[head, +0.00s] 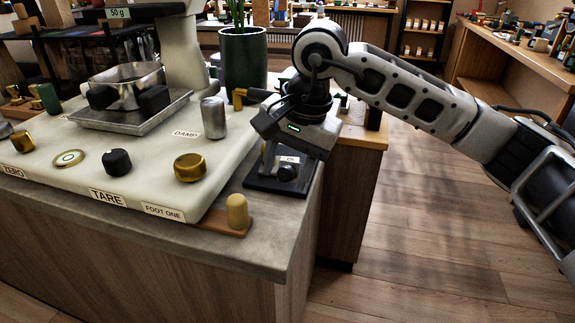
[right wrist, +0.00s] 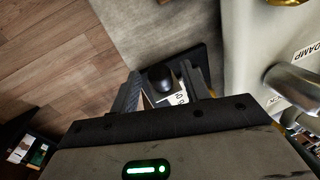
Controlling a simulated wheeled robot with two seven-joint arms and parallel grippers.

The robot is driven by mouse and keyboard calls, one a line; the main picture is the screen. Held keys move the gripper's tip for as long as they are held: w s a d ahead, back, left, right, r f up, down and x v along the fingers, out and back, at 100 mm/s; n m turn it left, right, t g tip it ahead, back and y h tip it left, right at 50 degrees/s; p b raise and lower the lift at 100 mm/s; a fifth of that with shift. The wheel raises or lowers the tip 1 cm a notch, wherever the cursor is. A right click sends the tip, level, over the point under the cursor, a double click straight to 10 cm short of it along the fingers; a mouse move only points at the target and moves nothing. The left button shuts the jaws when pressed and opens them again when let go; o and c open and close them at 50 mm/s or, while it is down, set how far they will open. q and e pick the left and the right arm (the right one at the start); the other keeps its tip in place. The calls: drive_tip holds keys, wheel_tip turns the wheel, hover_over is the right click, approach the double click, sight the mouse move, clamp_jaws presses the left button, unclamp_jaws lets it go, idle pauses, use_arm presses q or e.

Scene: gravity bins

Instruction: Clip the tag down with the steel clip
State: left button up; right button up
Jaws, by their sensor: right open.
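A small black stand (head: 262,185) sits on the grey counter at its right end. It bears a black round knob (head: 287,173) and a white tag (head: 290,159) with dark print. My right gripper (head: 284,164) points down over the stand, its fingers open. In the right wrist view the knob (right wrist: 160,75) shows between the two fingertips (right wrist: 162,80), and the printed tag (right wrist: 180,98) lies just behind it. I see no closed grip on anything. The steel clip cannot be told apart from the fingers and stand here. My left gripper is not in view.
A large cream balance base (head: 130,165) with knobs and a grey metal cylinder (head: 213,118) stands close left of the stand. A dark green plant pot (head: 243,62) stands behind. Open floor lies to the right.

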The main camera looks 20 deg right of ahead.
sight(291, 165)
drive_tip(key=c, duration=1)
drive_tip(key=shift+w+d+r+g, duration=0.1)
drive_tip(key=shift+w+g, duration=0.05)
drive_tip(key=shift+g, duration=0.15)
drive_tip(key=shift+w+d+r+g+y+p, duration=0.1)
drive_tip(key=shift+w+d+g+y+p, duration=0.15)
drive_tip(key=shift+g+y+p, duration=0.4)
drive_tip(key=shift+w+d+m+g+y, duration=0.15)
drive_tip(key=shift+w+g+y, duration=0.2)
drive_tip(key=shift+g, duration=0.25)
drive_tip(key=shift+w+d+m+g+y, duration=0.1)
drive_tip(key=shift+w+m+g+y, duration=0.1)
drive_tip(key=shift+g+y, duration=0.3)
drive_tip(key=g+y, duration=0.1)
drive_tip(key=w+g+y, duration=0.1)
drive_tip(key=d+g, duration=0.1)
drive_tip(key=g, duration=0.1)
drive_tip(key=shift+w+f+m+y, duration=0.25)
drive_tip(key=shift+w+f+y, duration=0.05)
drive_tip(key=shift+y, duration=0.1)
drive_tip(key=shift+w+d+f+g+y+p, duration=0.2)
drive_tip(key=shift+d+f+g+y+p, duration=0.1)
drive_tip(key=shift+g+y, duration=0.4)
